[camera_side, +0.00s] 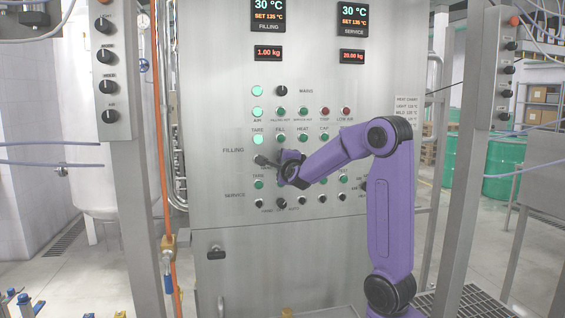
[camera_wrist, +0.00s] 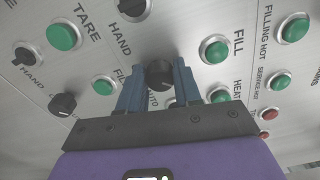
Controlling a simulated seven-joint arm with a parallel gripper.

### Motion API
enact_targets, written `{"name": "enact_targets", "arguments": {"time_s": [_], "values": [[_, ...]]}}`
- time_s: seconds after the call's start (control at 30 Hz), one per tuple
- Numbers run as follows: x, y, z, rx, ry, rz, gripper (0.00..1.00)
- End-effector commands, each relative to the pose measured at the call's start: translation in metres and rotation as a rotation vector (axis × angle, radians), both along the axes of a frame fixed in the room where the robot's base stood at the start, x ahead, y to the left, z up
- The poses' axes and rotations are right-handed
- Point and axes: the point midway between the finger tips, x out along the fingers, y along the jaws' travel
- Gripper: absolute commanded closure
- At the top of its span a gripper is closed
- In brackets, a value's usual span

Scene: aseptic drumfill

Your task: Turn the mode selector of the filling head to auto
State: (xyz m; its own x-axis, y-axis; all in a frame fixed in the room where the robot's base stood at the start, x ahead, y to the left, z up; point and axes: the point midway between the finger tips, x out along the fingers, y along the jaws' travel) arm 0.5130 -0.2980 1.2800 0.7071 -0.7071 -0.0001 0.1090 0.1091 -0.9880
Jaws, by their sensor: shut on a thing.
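The black selector knob (camera_wrist: 158,75) sits on the steel panel, between the blue fingers of my gripper (camera_wrist: 157,86) in the wrist view. The gripper is shut on it. Part of an AUTO label shows just below the knob, between the fingers, and a HAND label shows up and left of it. The knob's pointer direction cannot be made out. In the side view my gripper (camera_side: 284,170) is against the panel around the filling row, and the arm hides the held knob.
A green FILL button (camera_wrist: 214,50) and a green TARE button (camera_wrist: 64,37) are near the fingers. Another black knob (camera_wrist: 63,104) is to the left. The control panel (camera_side: 215,215) carries several buttons, selectors and displays. Steel posts (camera_side: 110,190) stand on both sides.

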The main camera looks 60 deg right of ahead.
Motion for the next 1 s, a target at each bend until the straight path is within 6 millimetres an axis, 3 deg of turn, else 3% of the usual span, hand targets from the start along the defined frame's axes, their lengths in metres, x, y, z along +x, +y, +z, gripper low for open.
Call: {"name": "enact_targets", "arguments": {"time_s": [0.57, 0.6, 0.67, 1.0], "values": [[0.0001, 0.0003, 0.0001, 0.026, -0.026, 0.001, 0.97], [0.0001, 0.0003, 0.0001, 0.025, -0.026, 0.001, 0.63], [0.0001, 0.0003, 0.0001, 0.025, -0.026, 0.001, 0.44], [-0.0008, 0.001, 0.0002, 0.025, -0.025, 0.0, 0.42]]}}
